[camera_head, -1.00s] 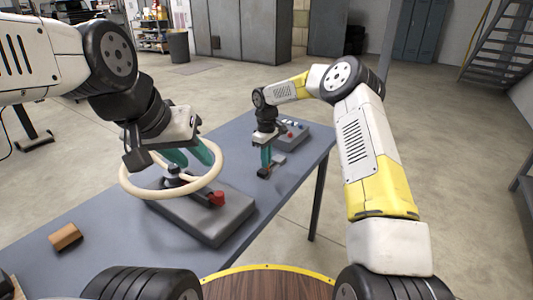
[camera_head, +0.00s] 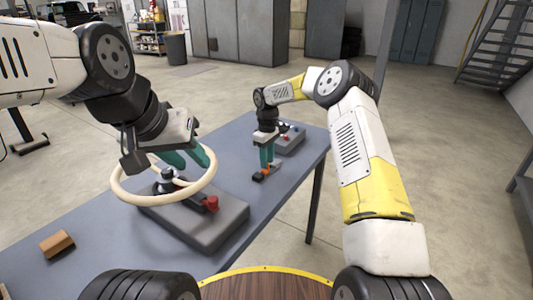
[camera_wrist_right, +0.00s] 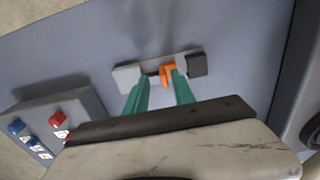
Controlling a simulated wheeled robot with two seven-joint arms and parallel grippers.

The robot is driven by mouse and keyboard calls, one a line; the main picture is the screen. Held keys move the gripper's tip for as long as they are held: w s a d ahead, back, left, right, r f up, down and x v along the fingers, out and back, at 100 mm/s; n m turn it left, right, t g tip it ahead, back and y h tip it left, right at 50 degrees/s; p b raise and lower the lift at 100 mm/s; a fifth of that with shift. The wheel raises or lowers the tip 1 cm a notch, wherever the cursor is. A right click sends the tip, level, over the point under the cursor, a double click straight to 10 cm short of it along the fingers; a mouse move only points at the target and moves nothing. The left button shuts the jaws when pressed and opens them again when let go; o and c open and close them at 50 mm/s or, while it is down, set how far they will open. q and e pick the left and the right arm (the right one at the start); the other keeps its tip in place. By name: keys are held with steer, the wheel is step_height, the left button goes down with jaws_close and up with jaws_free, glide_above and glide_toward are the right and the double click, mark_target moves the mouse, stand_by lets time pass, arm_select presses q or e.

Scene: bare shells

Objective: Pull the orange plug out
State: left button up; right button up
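The orange plug (camera_wrist_right: 168,75) sits low over the table in the right wrist view, between a light grey block (camera_wrist_right: 127,76) and a black block (camera_wrist_right: 196,65). It also shows small in the head view (camera_head: 265,171). My right gripper (camera_wrist_right: 160,76) points down at it with its teal fingers apart. The plug lies between the fingertips, closer to the right finger in that picture; I see a gap on the other side. My left gripper (camera_head: 187,160) is open above the cream wheel (camera_head: 116,190), with no object seen in it.
The wheel stands on a grey base with a red part (camera_head: 211,203). A control box (camera_wrist_right: 62,120) with red, blue and white buttons is beside the right gripper. A brown block (camera_head: 57,243) lies at the left. The table's middle is mostly clear.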

step_height(320, 180, up, 8)
stand_by(0.5)
steer(key=shift+f, duration=0.1)
